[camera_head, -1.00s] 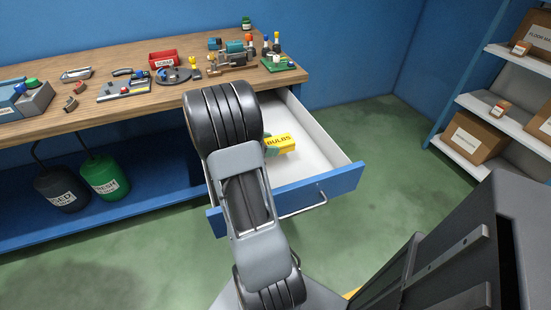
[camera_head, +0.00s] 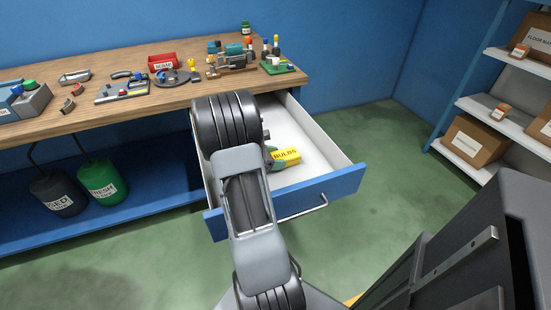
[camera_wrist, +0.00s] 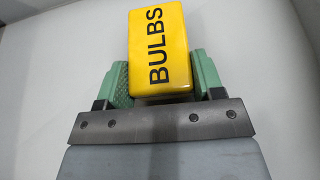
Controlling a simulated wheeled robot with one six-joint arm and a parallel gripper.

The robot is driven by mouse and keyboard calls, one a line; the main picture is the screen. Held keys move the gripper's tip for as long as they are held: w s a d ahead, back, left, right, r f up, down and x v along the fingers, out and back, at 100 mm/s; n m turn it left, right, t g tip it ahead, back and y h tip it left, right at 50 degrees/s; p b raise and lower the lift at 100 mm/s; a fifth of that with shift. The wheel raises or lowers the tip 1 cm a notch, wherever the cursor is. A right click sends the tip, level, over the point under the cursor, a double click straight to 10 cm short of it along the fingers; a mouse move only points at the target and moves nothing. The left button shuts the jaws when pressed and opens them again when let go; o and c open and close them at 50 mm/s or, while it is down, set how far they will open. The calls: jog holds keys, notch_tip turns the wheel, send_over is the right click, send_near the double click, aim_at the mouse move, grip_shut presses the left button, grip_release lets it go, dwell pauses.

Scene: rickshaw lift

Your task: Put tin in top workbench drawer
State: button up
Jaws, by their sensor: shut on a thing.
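The tin is a yellow box marked BULBS (camera_head: 286,157). It is inside the open top workbench drawer (camera_head: 330,188), which has a white inside and a blue front. In the wrist view the tin (camera_wrist: 159,50) sits between the green fingers of my gripper (camera_wrist: 160,80), which is shut on it. The drawer's pale floor (camera_wrist: 50,90) lies below the tin; I cannot tell whether they touch. In the head view my arm hides most of my gripper and the left part of the drawer.
The wooden workbench top (camera_head: 130,113) holds tools, a red bin (camera_head: 162,62) and a small green jar (camera_head: 246,28). Two canisters stand on the blue lower shelf (camera_head: 150,190). Shelves with cardboard boxes (camera_head: 474,140) stand at right. The floor right of the drawer is clear.

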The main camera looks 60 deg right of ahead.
jog(key=shift+f, duration=0.1)
jog(key=o, duration=1)
jog(key=shift+c, duration=0.2)
jog(key=shift+w+a+r, duration=0.15)
jog(key=shift+r, duration=0.1)
jog(key=p+v, duration=0.2)
jog(key=v, duration=0.9)
jog(key=shift+w+a, duration=0.2)
jog(key=shift+a, duration=0.05)
